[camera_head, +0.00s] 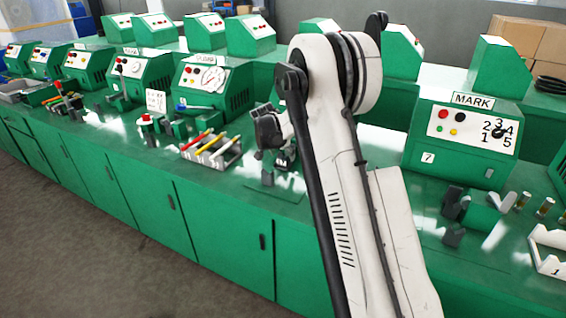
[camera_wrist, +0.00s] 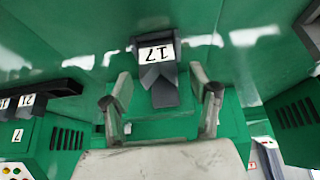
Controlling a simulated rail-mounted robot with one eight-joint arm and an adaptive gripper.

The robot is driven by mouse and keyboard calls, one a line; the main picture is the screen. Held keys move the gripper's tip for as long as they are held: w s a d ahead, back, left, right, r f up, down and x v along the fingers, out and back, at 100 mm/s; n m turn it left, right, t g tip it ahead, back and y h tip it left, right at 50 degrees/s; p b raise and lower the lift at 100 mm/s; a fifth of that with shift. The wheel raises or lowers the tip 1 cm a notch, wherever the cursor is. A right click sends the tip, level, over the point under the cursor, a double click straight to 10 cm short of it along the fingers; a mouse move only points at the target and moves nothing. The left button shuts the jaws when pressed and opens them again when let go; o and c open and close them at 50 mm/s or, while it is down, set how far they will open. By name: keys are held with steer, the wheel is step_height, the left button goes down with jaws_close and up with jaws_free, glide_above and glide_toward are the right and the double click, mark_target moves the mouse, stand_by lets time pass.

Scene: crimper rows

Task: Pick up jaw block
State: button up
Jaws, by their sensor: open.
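A dark grey jaw block (camera_wrist: 160,85) with a notched end and a white number label lies on the green bench in the wrist view. My gripper (camera_wrist: 160,78) is open, with one finger on each side of the block and visible gaps between. The fingers do not appear to touch it. In the head view, my gripper (camera_head: 272,140) is low over the bench, beside the white tray of coloured handles. The block is mostly hidden there behind my gripper and arm.
A white tray (camera_head: 212,152) with coloured handles stands left of my gripper. The MARK machine (camera_head: 460,140) is to the right, with a grey and green fixture (camera_head: 470,208) before it. In the wrist view, a dark labelled rack (camera_wrist: 45,92) is at left.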

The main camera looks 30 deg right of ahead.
steer(key=shift+x, duration=0.8)
jaws_close()
steer(key=shift+r, duration=0.15)
